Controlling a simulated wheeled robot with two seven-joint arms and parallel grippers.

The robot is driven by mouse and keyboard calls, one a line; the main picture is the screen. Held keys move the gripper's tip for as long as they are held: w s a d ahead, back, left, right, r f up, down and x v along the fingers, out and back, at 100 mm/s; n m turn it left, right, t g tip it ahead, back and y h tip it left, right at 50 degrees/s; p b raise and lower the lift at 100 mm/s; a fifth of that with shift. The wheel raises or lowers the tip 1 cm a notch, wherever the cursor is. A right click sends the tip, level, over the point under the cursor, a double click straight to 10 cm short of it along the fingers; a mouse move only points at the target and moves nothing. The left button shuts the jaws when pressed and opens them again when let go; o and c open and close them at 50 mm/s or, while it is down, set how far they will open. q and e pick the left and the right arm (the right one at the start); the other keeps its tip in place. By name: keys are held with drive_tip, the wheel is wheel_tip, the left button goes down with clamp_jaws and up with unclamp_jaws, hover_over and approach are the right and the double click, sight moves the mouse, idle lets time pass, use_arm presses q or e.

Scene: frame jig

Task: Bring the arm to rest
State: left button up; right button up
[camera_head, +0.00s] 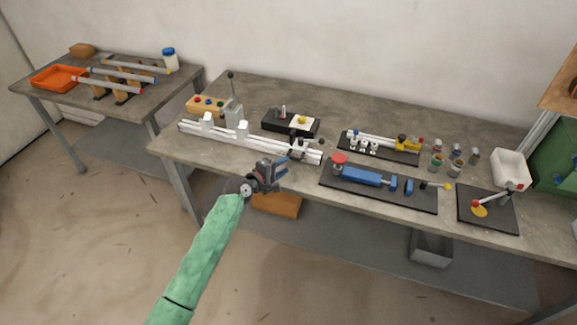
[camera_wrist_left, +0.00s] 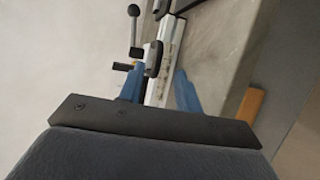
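My left arm, in a green sleeve, reaches up from the bottom of the head view. Its gripper (camera_head: 290,167) is in front of the workbench (camera_head: 240,92), near its front edge and just below the right end of the white rail (camera_head: 225,137). In the left wrist view the blue fingers of the gripper (camera_wrist_left: 159,78) stand apart with no object clearly held between them. The white rail (camera_wrist_left: 168,45) and a black-knobbed lever (camera_wrist_left: 133,12) show beyond the fingers. I cannot tell how far the fingertips are from the rail. My right gripper does not show.
A blue clamp (camera_head: 362,177) on a dark plate lies right of the gripper. A white bin (camera_head: 510,170) stands farther right. An orange-brown box (camera_head: 277,205) sits below the bench top. A side table (camera_head: 60,98) holds an orange tray (camera_head: 58,78). The floor at left is clear.

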use_arm(q)
drive_tip(key=shift+s+a, duration=0.2)
drive_tip(key=shift+s, duration=0.05)
idle(0.3)
